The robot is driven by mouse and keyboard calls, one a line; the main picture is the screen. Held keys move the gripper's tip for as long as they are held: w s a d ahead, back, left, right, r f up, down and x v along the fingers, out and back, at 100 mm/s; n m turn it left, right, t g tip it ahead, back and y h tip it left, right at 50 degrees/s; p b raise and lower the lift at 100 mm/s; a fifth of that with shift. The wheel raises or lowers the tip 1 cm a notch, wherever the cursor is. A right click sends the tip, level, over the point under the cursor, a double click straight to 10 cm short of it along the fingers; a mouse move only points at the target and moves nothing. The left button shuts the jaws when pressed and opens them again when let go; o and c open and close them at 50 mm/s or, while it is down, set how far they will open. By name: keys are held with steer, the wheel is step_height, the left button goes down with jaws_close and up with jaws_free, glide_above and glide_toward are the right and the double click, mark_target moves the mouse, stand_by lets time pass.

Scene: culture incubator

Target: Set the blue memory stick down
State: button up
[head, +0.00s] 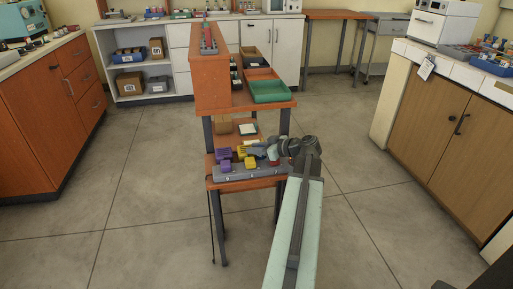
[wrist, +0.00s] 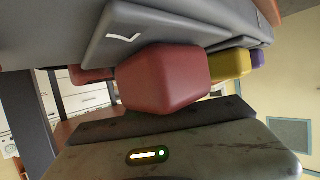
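My gripper (head: 258,149) is at the end of my arm, over the right part of the middle shelf of an orange-brown stand, close to a group of coloured blocks. A red block (wrist: 163,78) fills the middle of the wrist view, just below a grey plate with a white tick mark; it also shows in the head view (head: 273,162). A yellow block (wrist: 230,64) and a purple block (wrist: 258,58) show behind it. I cannot make out the blue memory stick in either view. The gap between my fingertips is not clear.
A grey strip (head: 250,173) runs along the shelf's front edge. Yellow (head: 250,162) and purple (head: 225,167) blocks stand to the left of the red one. A green tray (head: 271,92) sits on the upper shelf. The floor around the stand is clear.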

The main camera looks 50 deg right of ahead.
steer(key=p+v, duration=0.4)
steer(key=v, duration=0.8)
steer(key=shift+r, duration=0.15)
steer(key=shift+o, duration=0.5)
